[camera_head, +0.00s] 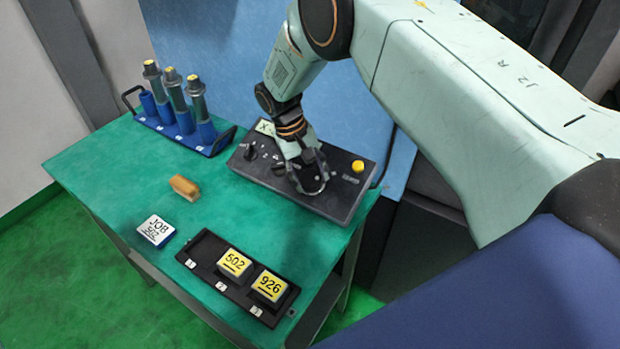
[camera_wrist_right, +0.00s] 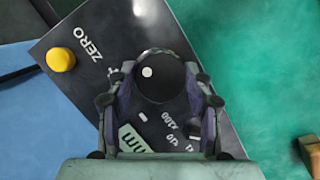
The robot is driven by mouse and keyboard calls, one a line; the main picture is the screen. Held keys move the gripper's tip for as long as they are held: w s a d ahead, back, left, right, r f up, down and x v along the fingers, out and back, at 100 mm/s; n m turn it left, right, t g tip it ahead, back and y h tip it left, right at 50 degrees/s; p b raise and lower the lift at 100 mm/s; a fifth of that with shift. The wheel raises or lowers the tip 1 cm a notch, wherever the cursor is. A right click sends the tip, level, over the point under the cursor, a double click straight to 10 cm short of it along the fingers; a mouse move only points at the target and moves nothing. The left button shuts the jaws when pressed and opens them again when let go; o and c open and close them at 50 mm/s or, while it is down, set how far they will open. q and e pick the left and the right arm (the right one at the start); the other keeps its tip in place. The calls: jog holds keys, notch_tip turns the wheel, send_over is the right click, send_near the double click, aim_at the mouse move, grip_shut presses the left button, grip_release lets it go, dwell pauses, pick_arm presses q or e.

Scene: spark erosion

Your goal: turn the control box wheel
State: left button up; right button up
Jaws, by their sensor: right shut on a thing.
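The control box (camera_head: 327,199) is a dark slanted panel at the right back of the green table. It has a yellow button (camera_head: 358,166) and a small black selector knob (camera_head: 251,152). My right gripper (camera_head: 312,184) reaches down onto the panel and mostly hides the wheel in the head view. In the right wrist view the wheel (camera_wrist_right: 160,78) is a black disc with a white dot near its upper left. The fingers of my right gripper (camera_wrist_right: 160,92) are shut on it from both sides. My left gripper is in neither view.
A blue rack (camera_head: 222,142) with several tool holders stands at the back left. A tan block (camera_head: 184,187), a JOB 502 card (camera_head: 155,230) and a black tray (camera_head: 205,247) with yellow tiles 502 (camera_head: 234,262) and 926 (camera_head: 270,285) lie in front.

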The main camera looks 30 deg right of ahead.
jog(key=shift+f+n+h+b, duration=0.15)
jog(key=shift+n+h+b, duration=0.2)
jog(key=shift+n, duration=0.65)
jog(key=shift+s, duration=0.1)
jog(key=o, duration=0.9)
jog(key=shift+c, duration=0.2)
jog(key=shift+o, duration=1.4)
jog(key=v, duration=1.2)
jog(key=shift+w+a, duration=0.15)
jog(key=shift+w, duration=0.15)
